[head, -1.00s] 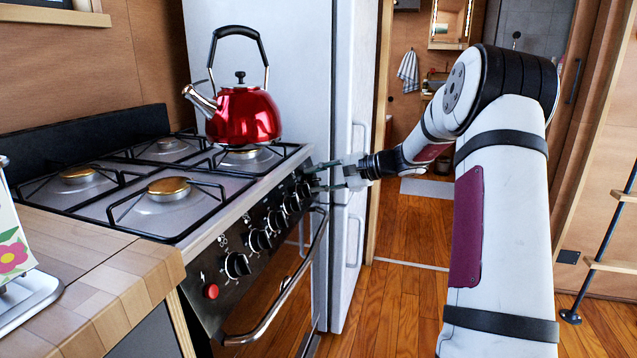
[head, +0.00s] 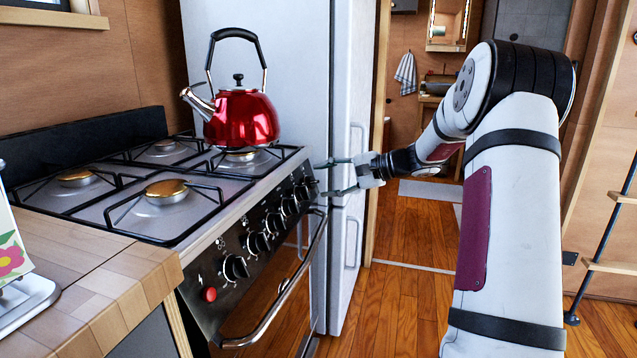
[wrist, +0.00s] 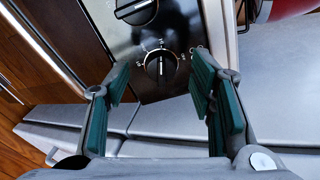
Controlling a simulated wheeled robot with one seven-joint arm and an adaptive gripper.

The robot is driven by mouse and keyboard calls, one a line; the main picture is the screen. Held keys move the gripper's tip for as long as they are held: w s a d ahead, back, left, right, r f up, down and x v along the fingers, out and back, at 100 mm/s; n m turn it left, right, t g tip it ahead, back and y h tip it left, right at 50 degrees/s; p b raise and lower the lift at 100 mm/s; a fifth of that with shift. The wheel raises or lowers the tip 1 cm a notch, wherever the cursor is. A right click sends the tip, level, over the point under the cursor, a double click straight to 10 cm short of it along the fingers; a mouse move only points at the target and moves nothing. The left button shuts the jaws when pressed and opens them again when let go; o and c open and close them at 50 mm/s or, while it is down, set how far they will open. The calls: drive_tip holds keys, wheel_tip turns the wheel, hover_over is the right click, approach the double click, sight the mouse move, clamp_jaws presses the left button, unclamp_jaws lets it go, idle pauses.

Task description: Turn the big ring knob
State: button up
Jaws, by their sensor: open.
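The stove's front panel (head: 262,238) carries a row of black knobs. In the wrist view one round knob (wrist: 160,67) with a light pointer line and white markings around it lies between and beyond my fingers. A second knob (wrist: 136,10) is partly cut off at the top edge. I cannot tell from a label which is the big ring knob. My gripper (head: 322,179) is open and empty at the far end of the panel, its fingertips just off the panel. It also shows in the wrist view (wrist: 160,78), fingers on either side of the knob, apart from it.
A red kettle (head: 240,118) stands on the far burner. An oven handle (head: 285,300) runs below the knobs. A white fridge (head: 344,250) stands just beyond the stove. A wooden counter (head: 85,262) is at the near left. The floor right of the stove is clear.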

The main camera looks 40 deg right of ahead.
drive_tip(key=v, duration=0.8)
drive_tip(key=shift+s+d, duration=0.15)
drive_tip(key=shift+s, duration=0.1)
